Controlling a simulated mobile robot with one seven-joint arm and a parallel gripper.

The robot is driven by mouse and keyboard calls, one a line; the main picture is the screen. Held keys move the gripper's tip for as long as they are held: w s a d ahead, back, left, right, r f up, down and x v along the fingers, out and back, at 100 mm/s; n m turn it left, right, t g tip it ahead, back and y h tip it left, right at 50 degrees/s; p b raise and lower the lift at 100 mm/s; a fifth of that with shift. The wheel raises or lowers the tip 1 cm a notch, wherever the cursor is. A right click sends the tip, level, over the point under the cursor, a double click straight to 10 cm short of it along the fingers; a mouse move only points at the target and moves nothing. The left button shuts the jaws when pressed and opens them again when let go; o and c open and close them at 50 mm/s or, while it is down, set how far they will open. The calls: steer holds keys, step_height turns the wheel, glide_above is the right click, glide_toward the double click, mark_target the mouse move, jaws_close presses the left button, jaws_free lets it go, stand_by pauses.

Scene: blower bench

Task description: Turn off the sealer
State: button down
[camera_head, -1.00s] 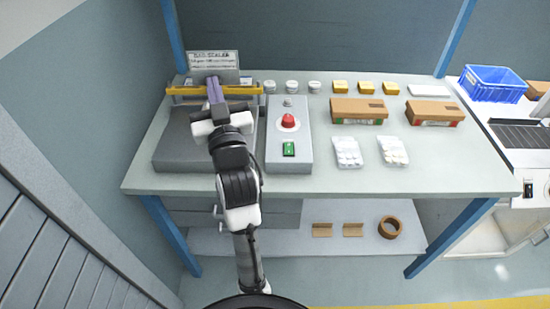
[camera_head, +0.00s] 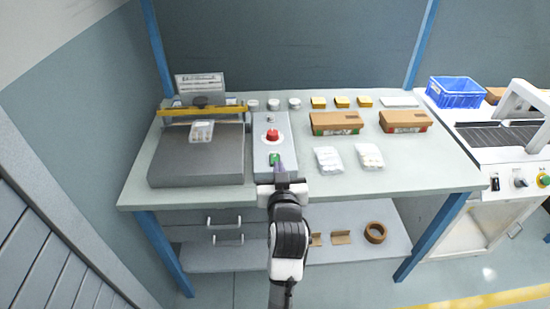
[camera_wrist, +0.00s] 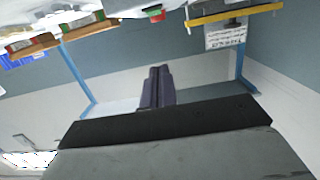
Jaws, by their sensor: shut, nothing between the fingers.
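The sealer (camera_head: 195,160) is a grey machine with a yellow bar (camera_head: 190,111) at its back, on the left of the bench; the bar also shows in the wrist view (camera_wrist: 236,13). Beside it stands a grey control box (camera_head: 262,142) with a red button (camera_head: 272,135) and a green switch (camera_head: 274,159) in front of that. My gripper (camera_head: 281,168) is shut and empty, at the front end of the box close to the green switch. It partly covers that end, and I cannot tell whether it touches. The shut fingers also show in the wrist view (camera_wrist: 157,86).
A clear pouch (camera_head: 202,131) lies on the sealer, with a sign (camera_head: 200,84) behind. Cartons (camera_head: 335,123), pouches (camera_head: 329,160) and small jars stand right of the box. A blue crate (camera_head: 455,92) is farther right. The bench's front right is clear.

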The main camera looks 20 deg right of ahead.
steer(key=p, duration=0.3)
glide_above(276, 158)
steer(key=v, duration=0.3)
steer(key=shift+a+f, duration=0.1)
steer(key=shift+f, duration=0.45)
steer(key=f, duration=0.1)
steer(key=w+f+p, duration=0.1)
steer(key=f, duration=0.1)
steer(key=shift+f, duration=0.1)
steer(key=shift+d+f+p, duration=0.2)
steer(key=shift+f+p, duration=0.1)
steer(key=shift+f, duration=0.35)
